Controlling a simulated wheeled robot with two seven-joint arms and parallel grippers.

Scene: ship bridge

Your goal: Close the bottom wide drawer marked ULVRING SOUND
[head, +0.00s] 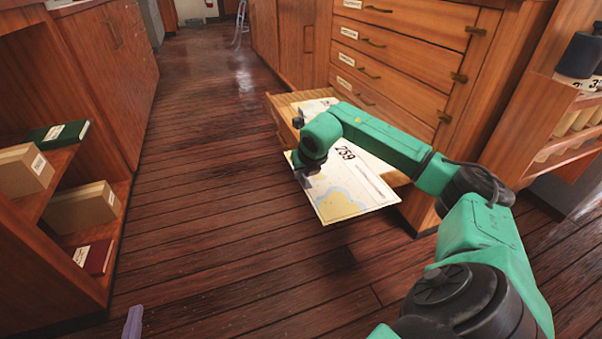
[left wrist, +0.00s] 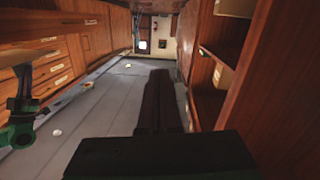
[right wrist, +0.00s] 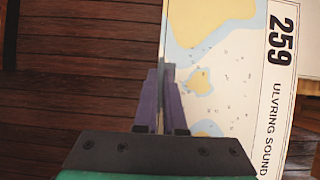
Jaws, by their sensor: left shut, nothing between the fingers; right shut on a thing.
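The bottom wide drawer (head: 274,118) stands open, pulled out from the wooden cabinet; its own label is not readable. A paper chart (head: 348,203) marked 259 hangs out over the drawer's near side. In the right wrist view the chart (right wrist: 235,75) reads ULVRING SOUND. My right gripper (right wrist: 160,95) is shut on the chart's edge; in the head view my own arm partly hides the drawer. My left gripper (head: 133,322) is low at the left, away from the drawer. In the left wrist view its dark fingers (left wrist: 160,100) are together and empty.
Several shut drawers (head: 385,50) with handles and labels are above the open one. An open shelf (head: 110,190) with boxes and books stands at the left. A rack with bottles (head: 585,55) is at the right. The plank floor (head: 210,180) between is clear.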

